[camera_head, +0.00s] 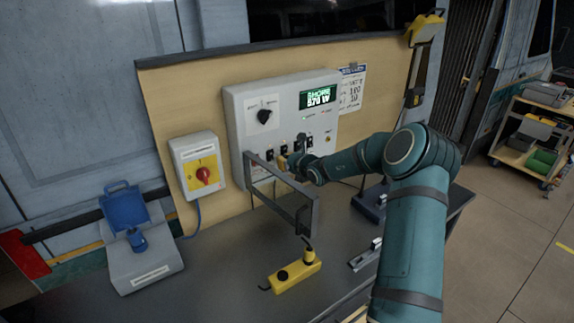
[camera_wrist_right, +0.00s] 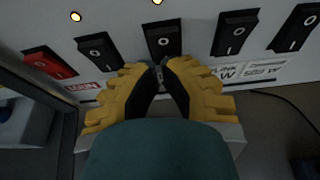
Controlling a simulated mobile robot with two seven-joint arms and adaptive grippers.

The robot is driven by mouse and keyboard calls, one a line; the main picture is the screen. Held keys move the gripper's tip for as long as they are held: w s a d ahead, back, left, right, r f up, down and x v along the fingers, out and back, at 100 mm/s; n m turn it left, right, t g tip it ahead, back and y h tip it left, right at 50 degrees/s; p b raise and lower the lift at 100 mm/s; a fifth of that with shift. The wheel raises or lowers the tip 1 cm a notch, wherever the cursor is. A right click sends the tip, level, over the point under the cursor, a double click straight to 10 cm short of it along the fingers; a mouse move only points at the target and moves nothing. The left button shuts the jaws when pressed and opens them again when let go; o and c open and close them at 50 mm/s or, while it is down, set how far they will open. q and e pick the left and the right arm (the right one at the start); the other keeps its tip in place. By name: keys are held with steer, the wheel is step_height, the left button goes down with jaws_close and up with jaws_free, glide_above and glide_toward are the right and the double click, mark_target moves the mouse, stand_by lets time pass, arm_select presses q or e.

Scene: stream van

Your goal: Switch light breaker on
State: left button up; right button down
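The grey breaker panel (camera_head: 240,110) stands upright against the tan board, with a row of rocker switches low on its face. In the right wrist view a red rocker (camera_wrist_right: 48,62) is at left, followed by several black rockers, including a middle one (camera_wrist_right: 163,38) and one to its right (camera_wrist_right: 235,32). My right gripper (camera_head: 283,163) is at the panel's lower face. In the wrist view its yellow fingers (camera_wrist_right: 160,70) are together at the lower edge of the middle rocker, with nothing seen between them; contact is unclear. I cannot read which rocker is the light breaker. My left gripper is out of view.
A metal bar frame (camera_head: 290,202) projects from the panel's lower left, close to my right gripper. A yellow pendant box (camera_head: 294,275) lies on the dark bench. A red rotary switch (camera_head: 204,175) and blue socket (camera_head: 124,208) are at left. The panel display (camera_head: 318,97) reads SHORE 570 W.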

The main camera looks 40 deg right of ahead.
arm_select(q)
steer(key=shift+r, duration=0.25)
arm_select(e)
steer(key=shift+r, duration=0.35)
arm_select(q)
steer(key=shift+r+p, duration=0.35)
steer(key=shift+p, duration=0.15)
arm_select(e)
steer(key=shift+r, duration=0.8)
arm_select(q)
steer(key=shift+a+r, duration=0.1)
arm_select(e)
steer(key=shift+s+f, duration=0.15)
